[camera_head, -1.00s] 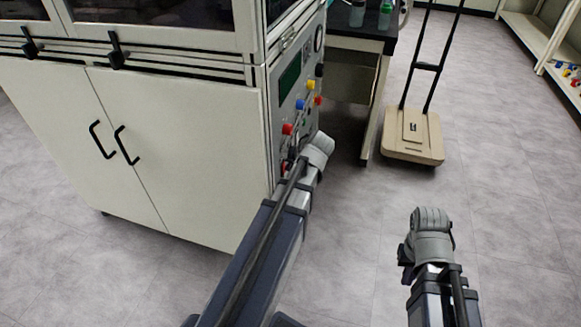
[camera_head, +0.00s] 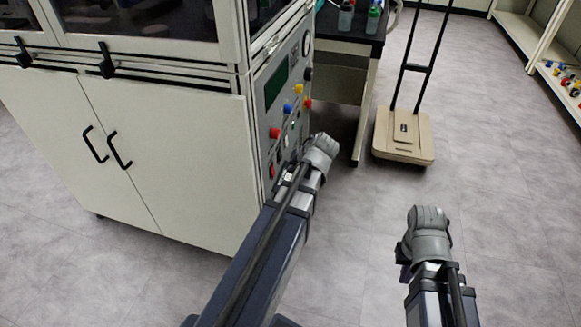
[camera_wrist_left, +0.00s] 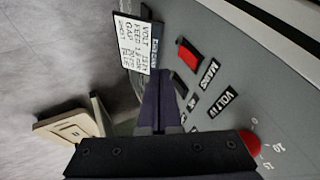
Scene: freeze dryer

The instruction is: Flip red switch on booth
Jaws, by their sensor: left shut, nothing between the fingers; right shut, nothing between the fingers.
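The booth (camera_head: 185,165) is a large white cabinet at the left, with a grey control panel on its right side. The red switch (camera_wrist_left: 188,53) is a rectangular rocker beside a MAINS label in the left wrist view; it also shows low on the panel in the head view (camera_head: 272,171). My left gripper (camera_wrist_left: 158,85) is shut and empty, its dark fingers in front of the panel beside the switch, apart from it in the picture. Whether they touch the panel I cannot tell. My right gripper (camera_head: 404,265) is shut and empty over open floor, mostly hidden by its wrist.
Red (camera_head: 275,133), blue (camera_head: 288,109) and yellow (camera_head: 299,89) knobs stick out above the switch. A paper label (camera_wrist_left: 140,43) stands near my left fingers. A dark-topped table (camera_head: 345,35) and a beige trolley (camera_head: 403,135) stand behind. The floor at right is clear.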

